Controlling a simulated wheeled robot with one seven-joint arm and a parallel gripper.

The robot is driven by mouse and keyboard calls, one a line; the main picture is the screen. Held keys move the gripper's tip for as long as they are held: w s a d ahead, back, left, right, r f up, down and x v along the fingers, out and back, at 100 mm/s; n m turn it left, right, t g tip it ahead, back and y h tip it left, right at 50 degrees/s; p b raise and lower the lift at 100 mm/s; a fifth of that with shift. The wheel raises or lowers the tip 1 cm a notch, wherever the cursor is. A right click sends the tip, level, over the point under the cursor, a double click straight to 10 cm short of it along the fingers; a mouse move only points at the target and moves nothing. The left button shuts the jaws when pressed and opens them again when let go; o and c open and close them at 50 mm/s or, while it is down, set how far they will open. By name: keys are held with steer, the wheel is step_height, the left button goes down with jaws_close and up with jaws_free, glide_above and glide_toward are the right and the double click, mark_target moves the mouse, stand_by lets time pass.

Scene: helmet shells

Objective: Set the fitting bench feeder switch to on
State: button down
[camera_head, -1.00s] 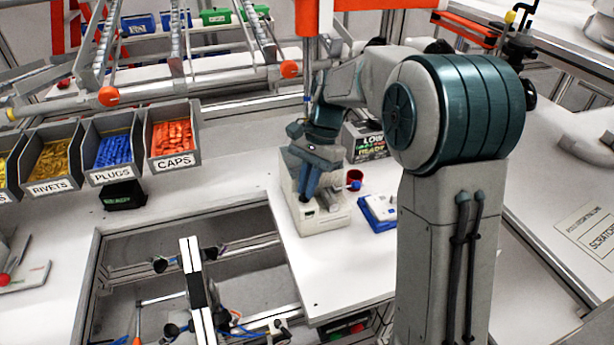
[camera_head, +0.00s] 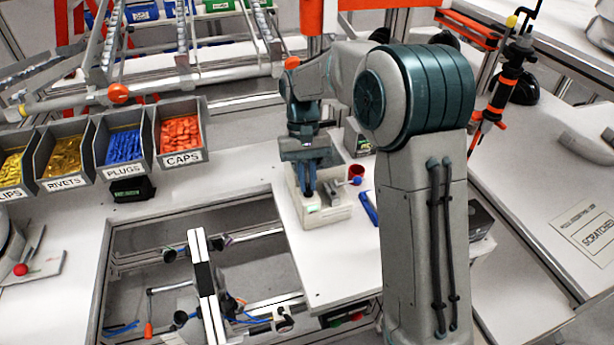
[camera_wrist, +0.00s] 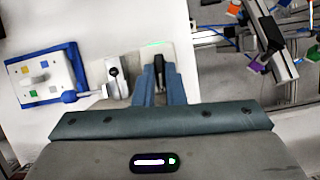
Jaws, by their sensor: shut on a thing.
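The feeder is a small white box (camera_head: 326,214) on the fitting bench, beside the open frame well. My gripper (camera_head: 308,192) points down over its top. In the wrist view my gripper (camera_wrist: 160,92) has its two blue-grey fingers close together on a small dark switch lever (camera_wrist: 158,66) on the pale feeder top. The fingers hide much of the lever, so I cannot tell its exact position. Left of the fingers is a second small fixture (camera_wrist: 116,76) with a dark knob, and a rod with a blue-grey ball end (camera_wrist: 70,97).
A red cup (camera_head: 356,172) stands behind the feeder. A blue-edged tray (camera_head: 369,209) lies to its right, partly hidden by my arm. Bins of caps (camera_head: 181,158) and plugs (camera_head: 124,171) stand left. The frame well (camera_head: 190,222) opens in front.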

steer(key=shift+a+n, duration=0.1)
steer(key=shift+n, duration=0.4)
steer(key=c, duration=1.8)
jaws_free()
steer(key=shift+a+b+v, duration=0.15)
steer(key=shift+b+v, duration=0.05)
steer(key=shift+v, duration=3.25)
steer(key=shift+a+b+v, duration=0.2)
steer(key=shift+v, duration=3.25)
steer(key=shift+s, duration=0.2)
